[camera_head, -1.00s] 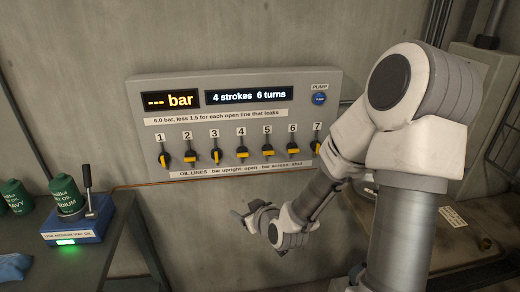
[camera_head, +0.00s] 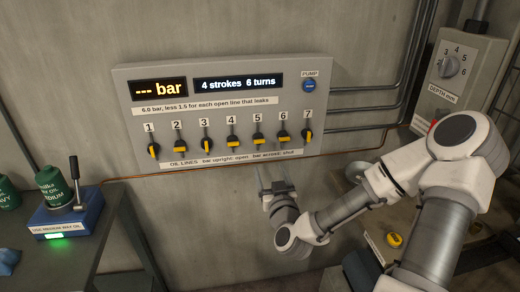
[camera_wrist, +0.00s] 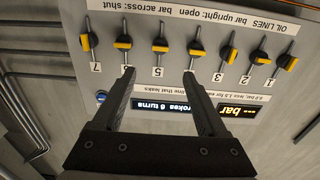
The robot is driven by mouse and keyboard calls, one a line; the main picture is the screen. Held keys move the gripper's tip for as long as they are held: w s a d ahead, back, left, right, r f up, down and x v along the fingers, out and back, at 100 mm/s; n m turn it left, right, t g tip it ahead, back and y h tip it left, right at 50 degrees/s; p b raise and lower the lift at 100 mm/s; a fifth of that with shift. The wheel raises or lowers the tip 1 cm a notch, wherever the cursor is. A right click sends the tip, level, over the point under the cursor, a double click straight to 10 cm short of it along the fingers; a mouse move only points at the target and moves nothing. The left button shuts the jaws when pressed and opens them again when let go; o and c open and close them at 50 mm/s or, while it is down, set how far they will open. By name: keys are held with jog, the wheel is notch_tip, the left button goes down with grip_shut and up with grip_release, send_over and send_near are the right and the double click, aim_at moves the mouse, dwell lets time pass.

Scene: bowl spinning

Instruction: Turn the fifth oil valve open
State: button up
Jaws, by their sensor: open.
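The fifth oil valve (camera_head: 257,141) is a black knob with a yellow bar in the row on the wall panel (camera_head: 222,108). It also shows in the wrist view (camera_wrist: 158,43), upside down, with its bar looking across. My gripper (camera_head: 272,172) is open and empty, below the panel in the head view. In the wrist view my gripper (camera_wrist: 159,73) has its two fingertips spread either side of the fifth valve's column, apart from the knob. Valves four (camera_wrist: 195,47) and six (camera_wrist: 123,42) are its neighbours, close to the finger lines.
The display (camera_head: 238,82) reads "4 strokes 6 turns"; the other (camera_head: 159,89) reads "--- bar". A blue pump button (camera_head: 309,86) is at upper right. A depth dial (camera_head: 449,65) is far right. A bench at left holds a blue lever unit (camera_head: 67,214) and green cans.

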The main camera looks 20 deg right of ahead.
aim_at(260, 143)
jog(key=w, duration=0.5)
jog(key=w+d, duration=0.1)
jog(key=w, duration=0.4)
jog(key=w+d, duration=0.1)
jog(key=w, duration=0.4)
jog(key=shift+w, duration=0.15)
grip_shut()
